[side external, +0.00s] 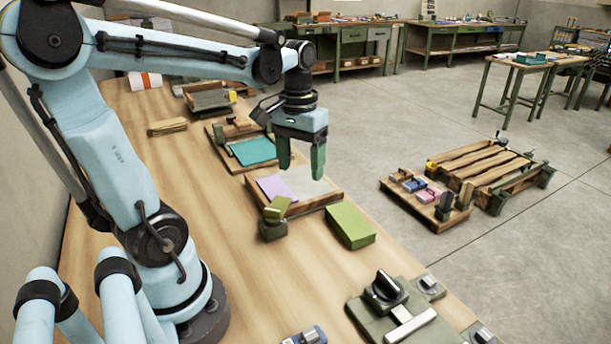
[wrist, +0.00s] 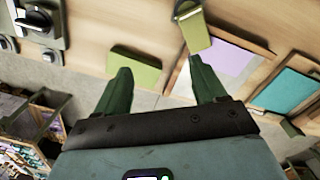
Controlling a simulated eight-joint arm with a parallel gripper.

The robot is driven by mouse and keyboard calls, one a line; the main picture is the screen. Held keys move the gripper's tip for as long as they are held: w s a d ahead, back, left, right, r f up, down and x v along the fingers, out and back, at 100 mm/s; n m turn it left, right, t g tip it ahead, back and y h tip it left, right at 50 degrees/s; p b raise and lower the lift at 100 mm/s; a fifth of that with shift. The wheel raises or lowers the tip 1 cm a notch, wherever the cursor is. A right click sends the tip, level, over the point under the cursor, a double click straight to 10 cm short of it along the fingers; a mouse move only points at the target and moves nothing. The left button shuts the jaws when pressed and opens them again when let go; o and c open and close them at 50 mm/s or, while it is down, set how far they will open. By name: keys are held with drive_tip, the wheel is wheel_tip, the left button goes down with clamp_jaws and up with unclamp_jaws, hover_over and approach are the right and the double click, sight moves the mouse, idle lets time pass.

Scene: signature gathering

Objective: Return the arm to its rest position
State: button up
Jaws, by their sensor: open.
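My gripper (side external: 301,160) hangs from my light-blue arm, pointing down, above a wooden tray (side external: 317,201) that holds a lilac sheet (side external: 277,189) and a grey surface. Its two green fingers are apart with nothing between them. In the wrist view the open fingers of my gripper (wrist: 160,88) show against the bench edge, with a green block (wrist: 136,66) beyond the left fingertip. An olive stamp-like piece (wrist: 194,27) is just beyond the right fingertip. My arm reaches out over the wooden bench (side external: 150,210).
A teal sheet (side external: 253,151) lies on another tray behind. A green block (side external: 350,226) and an olive piece on a dark base (side external: 275,217) stand near the lilac tray. A machine with a black knob (side external: 388,285) sits in front. A low pallet (side external: 490,170) stands on the floor.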

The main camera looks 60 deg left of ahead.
drive_tip(key=w+d+f+m+t, duration=0.1)
drive_tip(key=d+m+t, duration=0.4)
drive_tip(key=d, duration=0.5)
drive_tip(key=shift+d+f+m+t+y, duration=0.15)
drive_tip(key=shift+f+m+t+y, duration=0.15)
drive_tip(key=shift+t, duration=0.7)
